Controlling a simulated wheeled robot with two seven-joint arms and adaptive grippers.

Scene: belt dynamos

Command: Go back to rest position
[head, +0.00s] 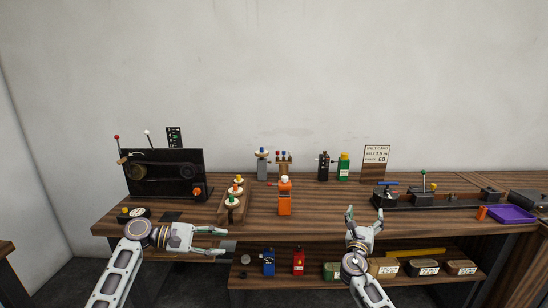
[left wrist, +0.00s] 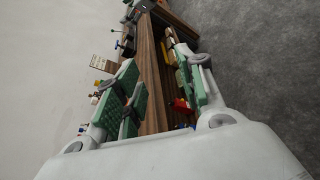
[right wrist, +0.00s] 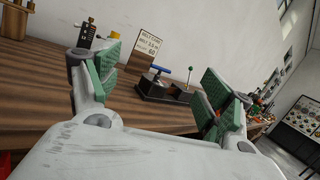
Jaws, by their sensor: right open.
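My left gripper (head: 226,241) is at the front edge of the workbench, left of the middle, with its fingers pointing right. In the left wrist view its green-padded fingers (left wrist: 160,95) stand apart with nothing between them. My right gripper (head: 363,216) is over the front edge of the workbench, right of the middle, with its fingers pointing up and away. In the right wrist view its fingers (right wrist: 158,95) are spread and hold nothing. The workbench (head: 330,202) has a dark wooden top.
An orange bottle-shaped unit (head: 285,197) stands between the grippers. A wooden rack (head: 233,208) is behind the left gripper. A black machine panel (head: 165,174) stands left. A black fixture (head: 425,200) and purple tray (head: 511,214) lie right. Blue (head: 268,262) and red (head: 298,261) units stand on the lower shelf.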

